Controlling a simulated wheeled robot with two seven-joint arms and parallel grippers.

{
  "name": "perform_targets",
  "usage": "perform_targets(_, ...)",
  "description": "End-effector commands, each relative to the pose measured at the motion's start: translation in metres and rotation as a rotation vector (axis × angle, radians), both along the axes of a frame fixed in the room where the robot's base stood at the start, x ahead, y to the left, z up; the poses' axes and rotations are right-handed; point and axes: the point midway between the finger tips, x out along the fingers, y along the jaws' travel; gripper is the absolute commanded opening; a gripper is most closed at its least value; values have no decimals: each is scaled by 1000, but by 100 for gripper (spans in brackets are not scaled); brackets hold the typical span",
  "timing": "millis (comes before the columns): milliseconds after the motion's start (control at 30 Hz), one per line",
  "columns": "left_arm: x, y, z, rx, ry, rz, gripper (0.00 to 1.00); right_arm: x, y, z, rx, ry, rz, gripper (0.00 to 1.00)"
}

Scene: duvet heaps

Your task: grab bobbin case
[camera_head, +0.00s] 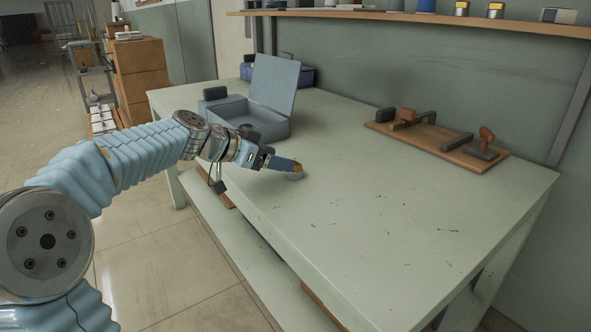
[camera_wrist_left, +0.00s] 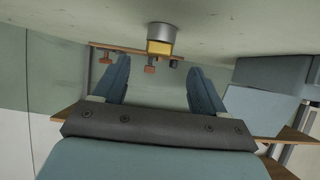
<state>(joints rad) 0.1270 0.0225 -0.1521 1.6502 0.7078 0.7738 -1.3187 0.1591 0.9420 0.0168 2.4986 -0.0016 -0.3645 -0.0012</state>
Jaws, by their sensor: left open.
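The bobbin case is a small grey cylinder with a yellow part. It sits on the pale table, partly hidden by my gripper in the head view (camera_head: 295,176), and shows whole in the left wrist view (camera_wrist_left: 160,33). My left gripper (camera_head: 285,164) is at the case, low over the table. In the left wrist view its two blue fingers (camera_wrist_left: 160,70) are spread apart. The case lines up with the gap between them, near the fingertips; I cannot tell whether it is between them. Nothing is held. My right gripper is not in view.
An open blue-grey box (camera_head: 262,120) with a raised lid stands behind my left gripper on the table (camera_head: 380,225). A wooden board (camera_head: 437,139) with several small tools lies at the back right. A shelf (camera_head: 430,17) runs along the wall. The table's front and middle are clear.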

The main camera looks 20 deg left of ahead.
Motion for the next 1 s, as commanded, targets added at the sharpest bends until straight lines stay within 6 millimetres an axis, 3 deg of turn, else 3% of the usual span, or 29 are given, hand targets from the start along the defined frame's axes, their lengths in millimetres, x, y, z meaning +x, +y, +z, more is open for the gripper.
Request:
perform_targets(333, 34, -23, -24, -1, 3, -1, 71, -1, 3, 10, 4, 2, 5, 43)
perform_targets(633, 38, -25, -28, 1, 1, 0, 70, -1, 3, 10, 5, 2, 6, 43)
perform_targets(1000, 38, -25, -27, 1, 1, 0, 13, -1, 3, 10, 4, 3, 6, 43)
